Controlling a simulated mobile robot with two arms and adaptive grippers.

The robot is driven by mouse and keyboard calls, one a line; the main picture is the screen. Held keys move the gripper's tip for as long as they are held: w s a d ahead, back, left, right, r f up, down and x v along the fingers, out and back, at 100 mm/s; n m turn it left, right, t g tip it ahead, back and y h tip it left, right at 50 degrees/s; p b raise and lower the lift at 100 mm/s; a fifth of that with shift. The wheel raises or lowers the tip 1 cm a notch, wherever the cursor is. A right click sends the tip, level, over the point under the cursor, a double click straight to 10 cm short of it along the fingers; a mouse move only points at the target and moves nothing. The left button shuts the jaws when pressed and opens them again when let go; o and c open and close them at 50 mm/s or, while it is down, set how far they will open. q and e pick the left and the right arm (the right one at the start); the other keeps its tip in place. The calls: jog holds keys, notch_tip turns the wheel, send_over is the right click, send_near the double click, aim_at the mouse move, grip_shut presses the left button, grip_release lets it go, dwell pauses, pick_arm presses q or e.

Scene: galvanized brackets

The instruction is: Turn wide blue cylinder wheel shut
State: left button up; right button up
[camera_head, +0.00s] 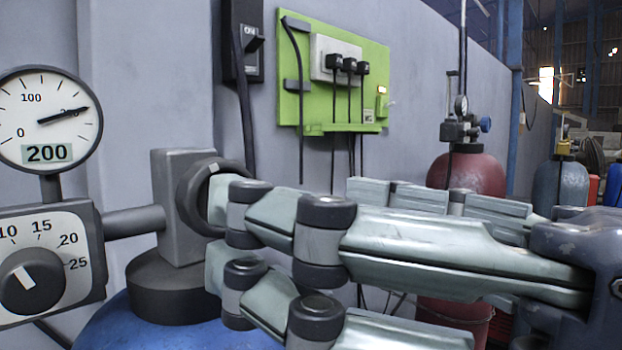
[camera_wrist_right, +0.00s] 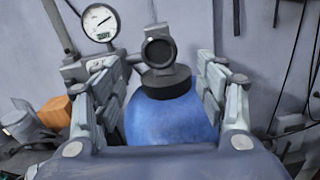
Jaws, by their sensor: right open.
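The blue cylinder (camera_head: 120,335) is at the bottom left of the head view, mostly cut off; its rounded top also shows in the right wrist view (camera_wrist_right: 172,118). On its dark neck stands a grey valve body (camera_head: 172,240) with a dark round wheel (camera_head: 187,196) bearing a light mark. The wheel faces the camera in the right wrist view (camera_wrist_right: 158,52). My right gripper (camera_head: 222,235) reaches in from the right, open, its fingertips close to the wheel. In the wrist view its fingers stand either side of the wheel, apart from it. Contact is unclear in the head view. My left gripper is not in view.
A pressure gauge (camera_head: 48,118) marked 200 and a regulator dial (camera_head: 32,280) sit left of the valve. A green panel (camera_head: 345,60) with plugs and cables hangs on the wall. A red cylinder (camera_head: 466,172) stands behind my arm.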

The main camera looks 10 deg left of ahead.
aim_at(224, 237)
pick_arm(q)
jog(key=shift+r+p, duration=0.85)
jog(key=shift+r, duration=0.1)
pick_arm(e)
jog(key=x, duration=1)
jog(key=c, duration=1.1)
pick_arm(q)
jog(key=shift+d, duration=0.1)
